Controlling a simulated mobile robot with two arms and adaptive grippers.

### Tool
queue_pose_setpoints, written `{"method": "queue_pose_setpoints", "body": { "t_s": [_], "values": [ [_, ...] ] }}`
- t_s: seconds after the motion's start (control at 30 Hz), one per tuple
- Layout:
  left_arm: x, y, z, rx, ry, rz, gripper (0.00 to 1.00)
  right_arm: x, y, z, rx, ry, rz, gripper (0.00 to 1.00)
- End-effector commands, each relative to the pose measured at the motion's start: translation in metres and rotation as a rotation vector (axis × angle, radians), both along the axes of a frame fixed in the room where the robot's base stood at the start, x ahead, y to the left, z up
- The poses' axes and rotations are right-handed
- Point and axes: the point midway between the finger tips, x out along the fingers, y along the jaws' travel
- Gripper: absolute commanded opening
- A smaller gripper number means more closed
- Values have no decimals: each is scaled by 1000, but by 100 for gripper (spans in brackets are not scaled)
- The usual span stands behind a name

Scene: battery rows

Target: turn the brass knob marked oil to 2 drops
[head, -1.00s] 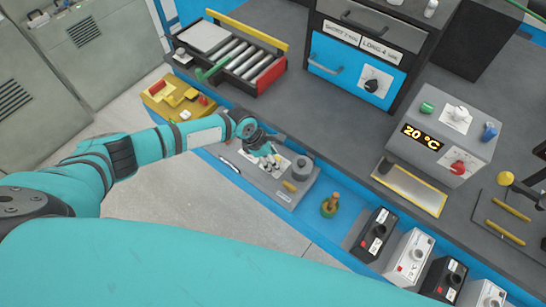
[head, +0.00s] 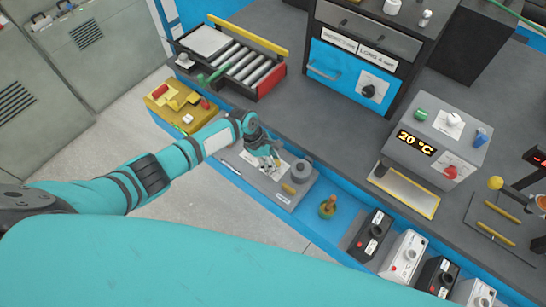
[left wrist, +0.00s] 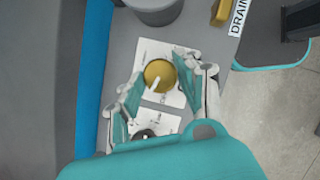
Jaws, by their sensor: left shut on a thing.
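The brass knob (left wrist: 159,74) shows in the left wrist view as a round yellow disc with a pale pointer line, on a white printed card (left wrist: 176,96) whose marks are too small to read. My left gripper (left wrist: 156,95) has its fingers on either side of the knob and is shut on it. In the head view my left gripper (head: 270,163) reaches down onto the grey panel (head: 254,180), and its fingers hide the knob there. My right gripper is not in view.
A grey round cap (head: 301,168) and a small brass piece (head: 289,189) sit on the panel beside my gripper. The word DRAIN (left wrist: 238,18) is printed nearby. A yellow block fixture (head: 175,105) lies left of the panel, and a green-and-brass item (head: 327,207) right of it.

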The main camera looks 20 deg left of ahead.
Motion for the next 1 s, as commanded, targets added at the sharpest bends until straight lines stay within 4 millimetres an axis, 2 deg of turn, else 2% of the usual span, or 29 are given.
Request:
{"method": "queue_pose_setpoints", "body": {
  "t_s": [0.17, 1.0],
  "values": [
    [1, -2, -2, -4, 3, -169, 4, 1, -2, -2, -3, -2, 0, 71],
    [6, -4, -3, -3, 0, -972, 4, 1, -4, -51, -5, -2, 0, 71]
  ]
}}
